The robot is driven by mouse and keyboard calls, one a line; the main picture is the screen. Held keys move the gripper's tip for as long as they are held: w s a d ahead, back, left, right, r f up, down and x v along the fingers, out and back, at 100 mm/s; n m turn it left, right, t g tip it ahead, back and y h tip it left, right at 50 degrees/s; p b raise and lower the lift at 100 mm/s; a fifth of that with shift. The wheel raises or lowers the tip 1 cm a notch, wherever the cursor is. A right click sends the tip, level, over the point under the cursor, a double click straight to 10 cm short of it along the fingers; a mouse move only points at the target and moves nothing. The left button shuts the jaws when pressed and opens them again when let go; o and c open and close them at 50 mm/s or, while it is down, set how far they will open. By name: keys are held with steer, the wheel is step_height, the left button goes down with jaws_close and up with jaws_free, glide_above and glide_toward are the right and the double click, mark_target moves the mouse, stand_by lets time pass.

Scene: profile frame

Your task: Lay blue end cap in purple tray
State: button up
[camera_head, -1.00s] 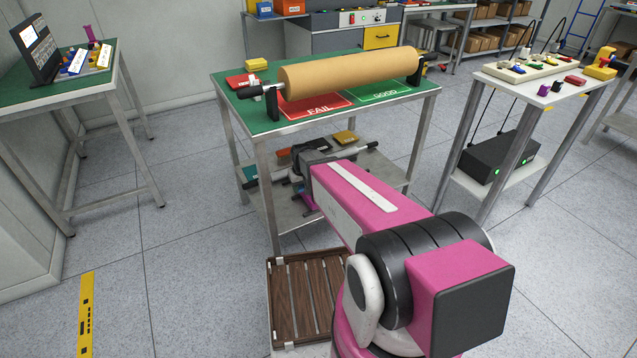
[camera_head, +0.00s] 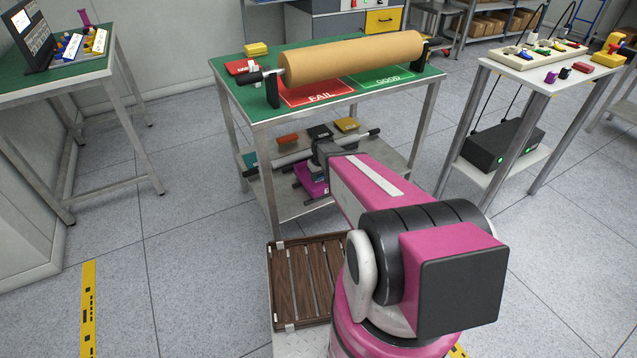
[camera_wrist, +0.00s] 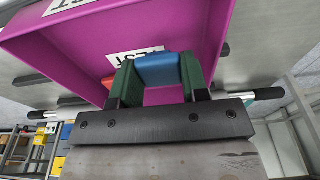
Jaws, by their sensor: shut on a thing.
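The purple tray (camera_head: 312,180) sits on the lower shelf of the green-topped table, partly covered by my arm in the head view. In the wrist view the purple tray (camera_wrist: 60,60) fills the upper part, with a white label on it. My gripper (camera_wrist: 155,82) has green fingers shut on the blue end cap (camera_wrist: 155,66). The cap is held in front of the tray's purple surface; I cannot tell whether it touches it. In the head view the gripper's fingers and the cap are hidden behind my arm.
The lower shelf (camera_head: 290,208) also bears an orange-red piece (camera_head: 288,139), a black piece (camera_head: 320,131), a yellow piece (camera_head: 346,125) and a dark-ended roller. Above it, the tabletop carries a large brown roll (camera_head: 350,58). A brown slatted tray (camera_head: 305,280) lies nearer me.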

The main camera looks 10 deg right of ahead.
mark_target(319, 186)
steer(key=shift+f, duration=2)
steer(key=shift+f, duration=0.15)
steer(key=o, duration=0.9)
step_height(319, 186, up, 12)
steer(key=s, duration=0.2)
steer(key=s+r+m+g, duration=0.1)
steer(key=s+r, duration=0.4)
steer(key=s, duration=0.4)
steer(key=s+r+m, duration=0.2)
steer(key=s+r, duration=0.3)
steer(key=s, duration=0.4)
steer(key=shift+d+r+m+g+h, duration=0.15)
steer(key=shift+d+m+g+h, duration=0.15)
steer(key=shift+g, duration=0.1)
steer(key=shift+s, duration=0.1)
